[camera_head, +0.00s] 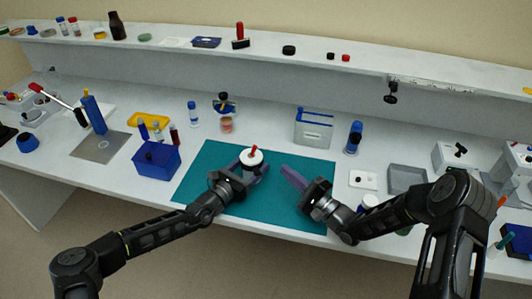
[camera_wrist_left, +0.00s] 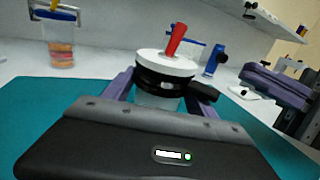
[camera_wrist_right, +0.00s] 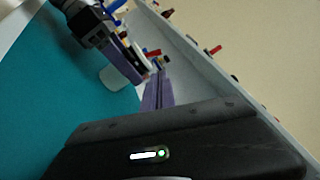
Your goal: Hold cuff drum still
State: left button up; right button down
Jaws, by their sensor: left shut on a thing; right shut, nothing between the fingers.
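The cuff drum (camera_head: 252,158) stands upright on the teal mat (camera_head: 210,192), with a white top, a black band and a red peg. In the left wrist view the drum (camera_wrist_left: 166,66) sits between the purple fingers of my left gripper (camera_wrist_left: 158,92), which is shut on it. A black knob sticks out from the band at the right. My right gripper (camera_head: 290,175) is shut and empty above the mat, to the right of the drum and apart from it. Its purple fingers (camera_wrist_right: 155,92) lie together in the right wrist view.
A blue bin (camera_head: 156,161) stands left of the mat. A grey tray (camera_head: 407,179) lies at right.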

aim_at(253, 151)
jog(key=x, duration=1)
